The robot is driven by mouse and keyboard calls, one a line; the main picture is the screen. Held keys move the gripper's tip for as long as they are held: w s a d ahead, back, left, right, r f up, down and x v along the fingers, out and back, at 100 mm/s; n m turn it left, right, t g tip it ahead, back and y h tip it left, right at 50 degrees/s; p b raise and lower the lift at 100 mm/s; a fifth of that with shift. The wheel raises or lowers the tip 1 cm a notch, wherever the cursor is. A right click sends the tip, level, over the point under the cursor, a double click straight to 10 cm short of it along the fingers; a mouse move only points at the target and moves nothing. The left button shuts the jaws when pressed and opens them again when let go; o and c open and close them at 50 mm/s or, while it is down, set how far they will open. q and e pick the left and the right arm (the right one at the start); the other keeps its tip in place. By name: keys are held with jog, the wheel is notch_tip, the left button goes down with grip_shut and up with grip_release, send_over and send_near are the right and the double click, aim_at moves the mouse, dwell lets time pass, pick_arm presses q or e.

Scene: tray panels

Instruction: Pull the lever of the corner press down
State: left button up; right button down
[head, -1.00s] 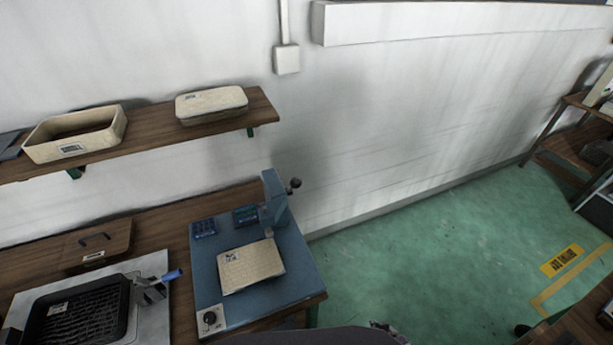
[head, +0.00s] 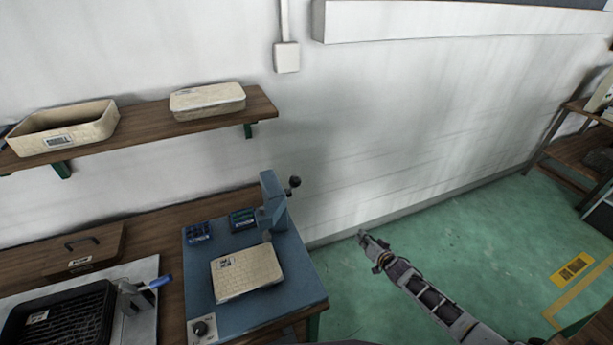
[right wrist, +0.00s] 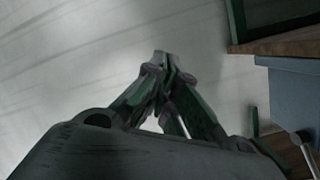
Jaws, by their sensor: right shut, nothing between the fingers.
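The corner press (head: 272,205) is a blue upright head on a blue base plate (head: 300,275) at the right end of the bench. Its lever, with a black ball knob (head: 294,182), sticks out to the right near the top of the head. A cream panel (head: 246,272) lies on the base plate below the head. My right gripper (head: 363,236) is shut and empty, in the open space right of the press, apart from the lever and lower in the picture. In the right wrist view its fingertips (right wrist: 161,56) meet. My left gripper is out of view.
A wall shelf (head: 150,122) above the bench holds an open cream tray (head: 64,128) and a closed cream one (head: 208,101). A second station with a blue handle (head: 160,282) stands left of the press. Green floor (head: 470,250) is clear on the right.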

jog(key=w+a+r+t+y+b, duration=0.1)
jog(key=w+a+r+y+b, duration=0.15)
jog(key=r, duration=0.75)
jog(key=w+a+r+t+y+b, duration=0.15)
jog(key=w+a+r+y, duration=0.25)
jog(key=r, duration=0.5)
pick_arm(q)
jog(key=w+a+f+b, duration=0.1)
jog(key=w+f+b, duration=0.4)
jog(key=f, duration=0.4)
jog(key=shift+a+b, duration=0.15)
jog(key=shift+b, duration=0.7)
pick_arm(e)
jog(key=s+a+r+n+g+y, duration=0.1)
jog(key=s+a+r+g+y, duration=0.2)
jog(key=r, duration=0.5)
jog(key=s+a+r+n+g+y, duration=0.1)
jog(key=s+a+r+g+y, duration=0.2)
jog(key=r, duration=0.4)
jog(key=shift+s+a+r+g+y, duration=0.3)
jog(key=shift+s+g+y, duration=0.25)
jog(key=shift+s+y, duration=0.65)
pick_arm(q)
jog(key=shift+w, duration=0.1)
pick_arm(e)
jog(key=shift+w+a+r, duration=0.1)
jog(key=shift+w, duration=0.05)
jog(key=a+r, duration=0.1)
jog(key=a, duration=0.8)
jog(key=shift+r, duration=0.25)
